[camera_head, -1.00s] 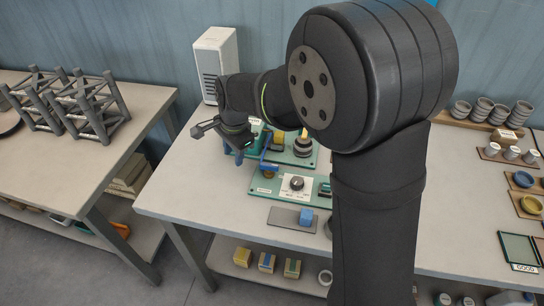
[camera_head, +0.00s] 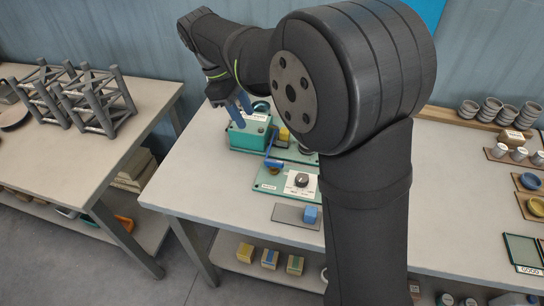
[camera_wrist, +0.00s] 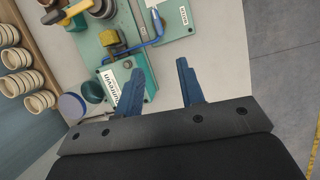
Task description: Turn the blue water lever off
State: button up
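A blue angled bar (camera_head: 268,147), which looks like the water lever, runs between two green boards on the table. It also shows in the wrist view (camera_wrist: 146,43), bent, with a thicker blue end at the top. I cannot tell its exact setting. My gripper (camera_head: 239,109) is above the teal box (camera_head: 250,135) at the left of the boards. In the wrist view its two blue fingers (camera_wrist: 158,82) are apart with nothing between them. The bar lies beyond the fingertips, apart from them. My arm hides part of the boards in the head view.
A board with a dark dial (camera_head: 301,180) lies in front of the boxes. A grey plate (camera_head: 292,214) with a blue block (camera_head: 310,214) is near the front edge. Stacked bowls (camera_wrist: 22,80) show in the wrist view. A table with a grey frame (camera_head: 83,100) stands at left.

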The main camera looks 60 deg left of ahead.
jog(key=r+n, duration=0.1)
send_near(274, 161)
jog(key=shift+n, duration=0.3)
jog(key=x, duration=0.8)
jog(key=shift+w+f, duration=0.1)
jog(key=shift+f, duration=0.2)
